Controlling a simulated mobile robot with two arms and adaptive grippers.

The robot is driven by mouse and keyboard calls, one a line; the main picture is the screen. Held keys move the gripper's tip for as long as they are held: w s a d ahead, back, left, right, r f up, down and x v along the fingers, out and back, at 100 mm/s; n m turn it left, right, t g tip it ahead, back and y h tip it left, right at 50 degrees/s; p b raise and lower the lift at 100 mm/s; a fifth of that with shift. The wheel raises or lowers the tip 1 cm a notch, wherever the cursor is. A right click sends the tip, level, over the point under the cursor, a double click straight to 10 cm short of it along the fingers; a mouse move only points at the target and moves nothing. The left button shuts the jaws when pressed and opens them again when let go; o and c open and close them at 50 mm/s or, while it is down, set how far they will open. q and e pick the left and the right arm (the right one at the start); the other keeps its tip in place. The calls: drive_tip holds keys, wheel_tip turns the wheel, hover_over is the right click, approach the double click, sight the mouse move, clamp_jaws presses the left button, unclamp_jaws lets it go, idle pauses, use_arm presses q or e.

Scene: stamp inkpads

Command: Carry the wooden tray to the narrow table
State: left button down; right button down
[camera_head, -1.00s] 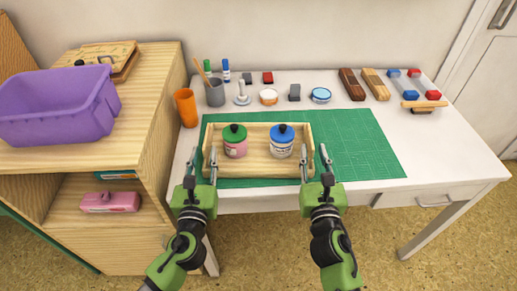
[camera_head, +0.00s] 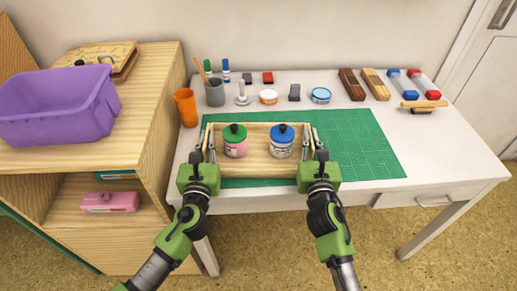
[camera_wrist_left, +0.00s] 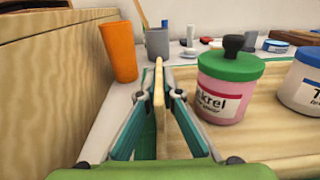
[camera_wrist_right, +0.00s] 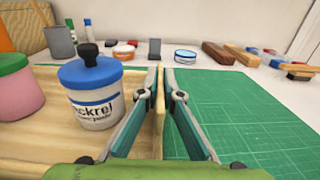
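The wooden tray (camera_head: 263,168) lies on the green cutting mat at the front of the white table. It holds a pink jar with a green lid (camera_head: 235,140) and a white jar with a blue lid (camera_head: 281,140). My left gripper (camera_head: 207,140) has its fingers on both sides of the tray's left wall (camera_wrist_left: 158,85), closed on it. My right gripper (camera_head: 314,137) is likewise closed on the right wall (camera_wrist_right: 160,95). Both jars stand upright between the grippers. Which table is the narrow one, I cannot tell.
An orange cup (camera_head: 186,107) and a grey pen cup (camera_head: 214,93) stand behind the tray's left end. A wooden shelf (camera_head: 150,120) with a purple bin (camera_head: 60,105) is close at left. Stamps and inkpads line the back. The mat's right part (camera_head: 360,150) is clear.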

use_arm(q)
drive_tip(key=shift+r, duration=0.25)
use_arm(e)
drive_tip(key=shift+r, duration=0.25)
